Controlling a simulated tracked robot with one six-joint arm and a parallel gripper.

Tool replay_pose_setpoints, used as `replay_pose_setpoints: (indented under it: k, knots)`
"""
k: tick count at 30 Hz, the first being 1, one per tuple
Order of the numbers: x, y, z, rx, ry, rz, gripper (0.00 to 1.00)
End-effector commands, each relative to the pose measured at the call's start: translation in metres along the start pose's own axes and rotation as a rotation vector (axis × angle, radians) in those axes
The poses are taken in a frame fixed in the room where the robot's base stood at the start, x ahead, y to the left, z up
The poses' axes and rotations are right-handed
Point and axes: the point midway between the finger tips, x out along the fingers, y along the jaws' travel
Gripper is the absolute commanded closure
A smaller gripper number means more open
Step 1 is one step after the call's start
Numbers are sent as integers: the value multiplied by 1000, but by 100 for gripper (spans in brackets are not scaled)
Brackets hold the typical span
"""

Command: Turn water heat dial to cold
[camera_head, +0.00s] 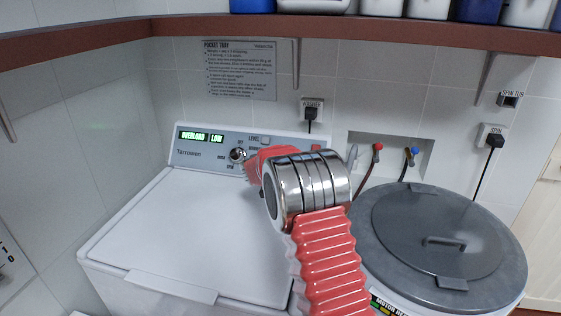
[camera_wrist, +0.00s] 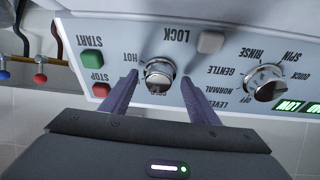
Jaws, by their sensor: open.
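The water heat dial (camera_wrist: 160,74) is a round silver knob on the washer's grey control panel, with an upside-down HOT label to its left in the wrist view. Another label at its lower edge is too small to read surely. My gripper (camera_wrist: 160,77) is open, with one dark finger on each side of this dial. I cannot tell whether the fingers touch it. In the head view my red and chrome arm reaches to the panel (camera_head: 203,154) of the white washer (camera_head: 190,230) and hides this dial and the fingers.
A second knob (camera_wrist: 264,83) for wash modes sits to the right in the wrist view. A green START button (camera_wrist: 92,62), a red STOP button (camera_wrist: 101,90) and a grey LOCK button (camera_wrist: 210,42) are close by. A grey-lidded tub (camera_head: 400,215) stands right of the washer.

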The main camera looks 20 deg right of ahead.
Motion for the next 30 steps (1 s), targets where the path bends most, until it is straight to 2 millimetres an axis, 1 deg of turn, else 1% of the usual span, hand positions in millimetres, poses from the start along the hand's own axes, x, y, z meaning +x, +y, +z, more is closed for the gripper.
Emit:
replay_pose_setpoints:
  k: [3, 6, 14, 17, 30]
  knots:
    - [9, 1, 0, 0, 0, 1, 45]
    - [12, 1, 0, 1, 1, 1, 45]
    - [12, 1, 0, 1, 0, 1, 45]
    - [12, 1, 0, 1, 0, 1, 51]
    - [12, 0, 0, 1, 0, 0, 82]
